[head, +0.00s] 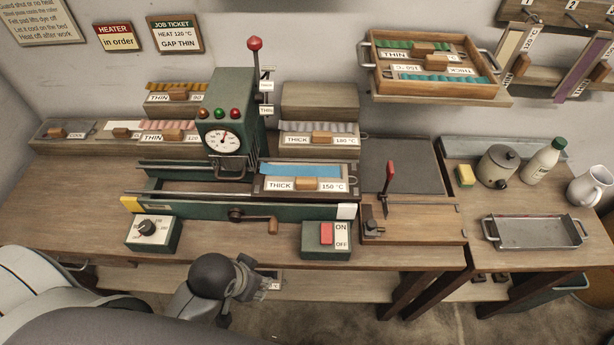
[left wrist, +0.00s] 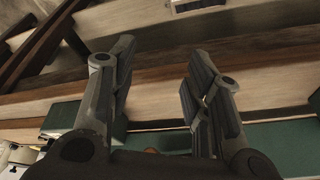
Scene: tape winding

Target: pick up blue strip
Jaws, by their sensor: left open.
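The blue strip (head: 302,170) lies flat along the top of a block labelled THICK 150 °C (head: 330,186), on the right part of the green machine (head: 190,209). My left gripper (head: 250,280) is in front of the table's front edge, below and to the left of the strip and apart from it. In the left wrist view its two fingers (left wrist: 160,60) are spread with nothing between them. The strip cannot be made out in that view. My right gripper does not show.
A red lever (head: 255,44) rises from the machine. The switch box (head: 327,239) and dial box (head: 152,233) stand along its front. A small red-handled lever (head: 388,184) stands to the right. A wooden tray (head: 480,90) holds green and teal strips. A metal tray (head: 490,231) sits far right.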

